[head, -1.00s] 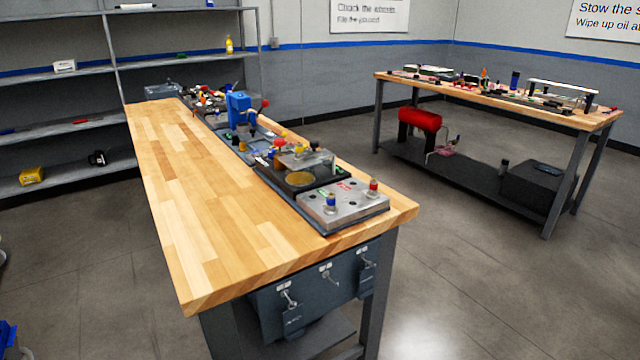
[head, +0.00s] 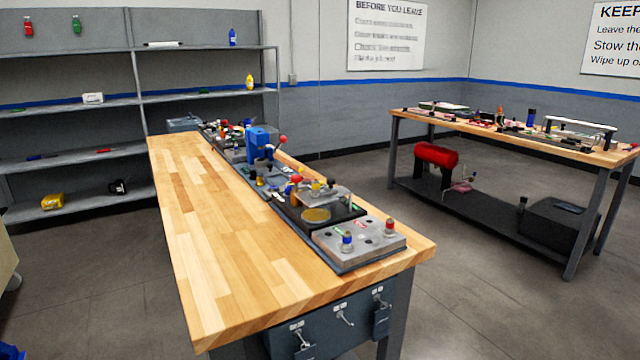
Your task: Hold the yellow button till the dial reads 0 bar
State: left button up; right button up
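I cannot make out a dial with a readable face, and no yellow button is clear at this distance. A small yellow knob (head: 316,185) shows among the fixtures on the near wooden bench (head: 215,235), but I cannot tell if it is a button. A red tank (head: 436,156) lies on the lower shelf of the far bench (head: 590,150), with a small pinkish fitting (head: 463,187) beside it. Neither of my grippers is in view.
A grey plate with a blue and a red knob (head: 372,246) sits at the near bench's front right. A blue press (head: 260,145) stands behind it. Grey shelving (head: 60,150) lines the left wall. Open floor (head: 480,290) lies between the benches.

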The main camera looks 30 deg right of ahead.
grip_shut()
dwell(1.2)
